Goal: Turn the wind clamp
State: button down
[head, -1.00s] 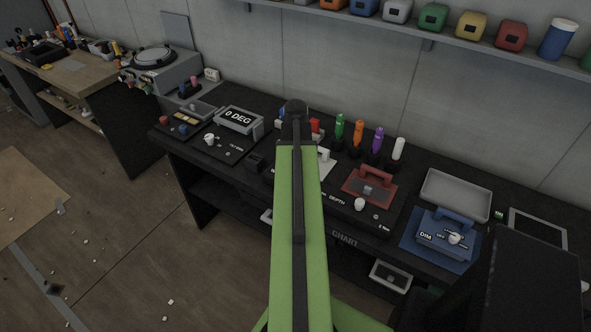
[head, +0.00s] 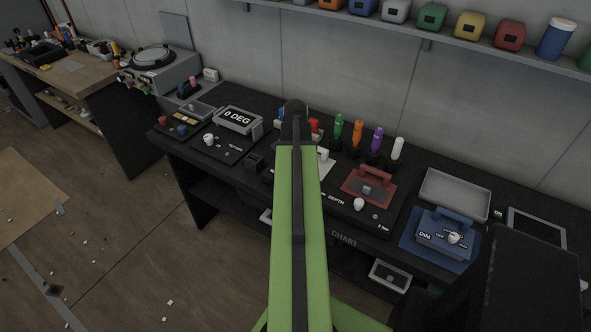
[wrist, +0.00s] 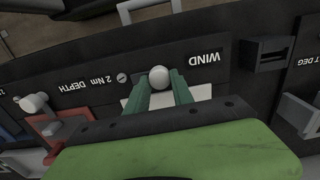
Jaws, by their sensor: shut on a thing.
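The wind clamp's round white knob (wrist: 159,75) is in the upper middle of the wrist view, beside the upside-down WIND label (wrist: 205,58) on the black panel. My gripper (wrist: 160,88) has its two green fingers on either side of the knob and is shut on it. A white plate (wrist: 200,93) shows partly beneath the fingers. In the head view my green arm hides the gripper and the knob, so the knob's turn cannot be read there.
The red depth block (head: 369,186) and its white knob (head: 359,204) are right of my arm. A 0 DEG display (head: 238,121) stands to the left. Colored-handled tools (head: 357,133) stand behind. A blue DIM box (head: 444,232) and grey tray (head: 456,194) are further right.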

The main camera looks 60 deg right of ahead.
dwell(0.4)
jog(key=c, duration=1.1)
grip_release()
notch_tip(320, 180, up, 18)
jog(key=p, duration=1.7)
jog(key=shift+f, duration=0.25)
